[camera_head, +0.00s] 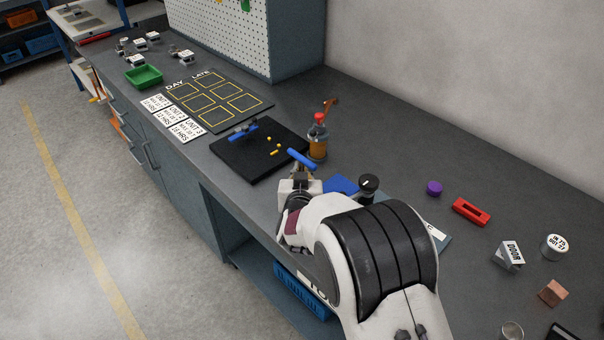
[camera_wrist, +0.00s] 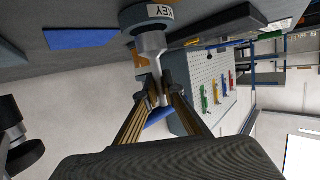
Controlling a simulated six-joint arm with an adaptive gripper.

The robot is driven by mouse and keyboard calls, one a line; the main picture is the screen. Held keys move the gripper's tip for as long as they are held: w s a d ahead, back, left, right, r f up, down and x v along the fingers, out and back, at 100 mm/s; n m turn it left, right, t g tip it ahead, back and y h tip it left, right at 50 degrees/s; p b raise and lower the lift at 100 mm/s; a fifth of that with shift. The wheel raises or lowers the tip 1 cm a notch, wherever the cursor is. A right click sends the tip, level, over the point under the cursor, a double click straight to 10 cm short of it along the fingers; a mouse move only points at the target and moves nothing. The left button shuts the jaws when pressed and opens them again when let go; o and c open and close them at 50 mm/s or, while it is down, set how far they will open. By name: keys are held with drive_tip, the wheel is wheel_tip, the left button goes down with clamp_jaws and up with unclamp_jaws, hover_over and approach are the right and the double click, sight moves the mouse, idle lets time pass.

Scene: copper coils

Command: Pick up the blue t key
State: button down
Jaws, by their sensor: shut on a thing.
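The blue t key shows in the head view as a blue crossbar (camera_head: 302,158) standing just above my gripper (camera_head: 299,180). In the wrist view my gripper (camera_wrist: 158,92) is shut on its silver shank (camera_wrist: 150,45). Another blue bar-shaped piece (camera_head: 243,132) lies on the black mat (camera_head: 236,157).
An amber jar with a red top (camera_head: 317,146) stands close behind the key. A blue pad (camera_head: 341,185) and a black knob (camera_head: 369,186) are to the right. A red block (camera_head: 471,212) and purple cap (camera_head: 434,187) lie farther right. A green tray (camera_head: 143,77) is far left.

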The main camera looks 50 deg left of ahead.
sight(302, 156)
wheel_tip(302, 156, up, 8)
drive_tip(key=shift+r, duration=0.1)
idle(0.4)
